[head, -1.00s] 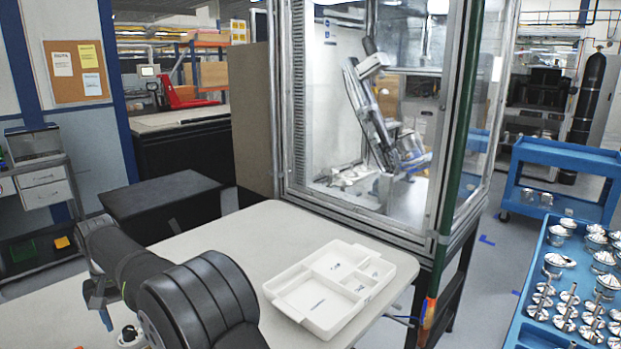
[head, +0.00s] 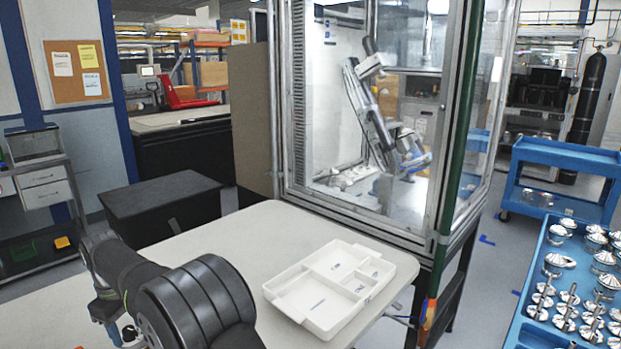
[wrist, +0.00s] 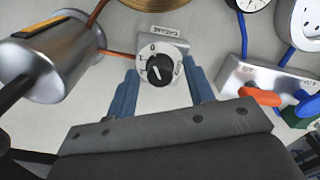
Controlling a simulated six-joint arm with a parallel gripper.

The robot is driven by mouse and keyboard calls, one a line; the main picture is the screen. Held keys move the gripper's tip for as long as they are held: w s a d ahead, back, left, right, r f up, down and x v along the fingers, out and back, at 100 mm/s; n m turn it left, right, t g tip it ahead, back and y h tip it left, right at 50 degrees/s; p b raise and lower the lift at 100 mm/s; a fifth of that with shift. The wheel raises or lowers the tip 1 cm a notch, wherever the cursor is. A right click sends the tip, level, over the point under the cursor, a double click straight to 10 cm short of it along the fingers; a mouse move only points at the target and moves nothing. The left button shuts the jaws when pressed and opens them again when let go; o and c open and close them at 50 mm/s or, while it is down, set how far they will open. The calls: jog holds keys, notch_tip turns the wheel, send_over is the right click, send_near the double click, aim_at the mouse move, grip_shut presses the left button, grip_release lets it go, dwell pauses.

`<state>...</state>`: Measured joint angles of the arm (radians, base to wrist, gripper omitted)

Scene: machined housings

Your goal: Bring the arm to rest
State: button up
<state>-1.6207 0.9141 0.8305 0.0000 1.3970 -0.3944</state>
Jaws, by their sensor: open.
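My gripper (wrist: 161,88) is open in the wrist view, with one blue finger on each side of a small grey switch box (wrist: 174,45). The box carries a black rotary knob (wrist: 159,70) with a pale pointer line and marks around it. Nothing is seen clamped between the fingers; I cannot tell whether they touch the box. In the head view my arm reaches in from the bottom edge at lower left, bent, with the blue fingers of my gripper (head: 105,312) pointing down. What lies below them there is mostly hidden or cut off.
The wrist view shows a metal cylinder (wrist: 50,62), a box with an orange lever (wrist: 259,96), and hoses close by. In the head view, a white divided tray (head: 304,317) lies on the pale table (head: 235,228), beside a glazed cabinet (head: 340,120). A blue cart (head: 535,275) holds metal parts.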

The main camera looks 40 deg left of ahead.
jog(key=n, duration=0.5)
jog(key=shift+n, duration=2.1)
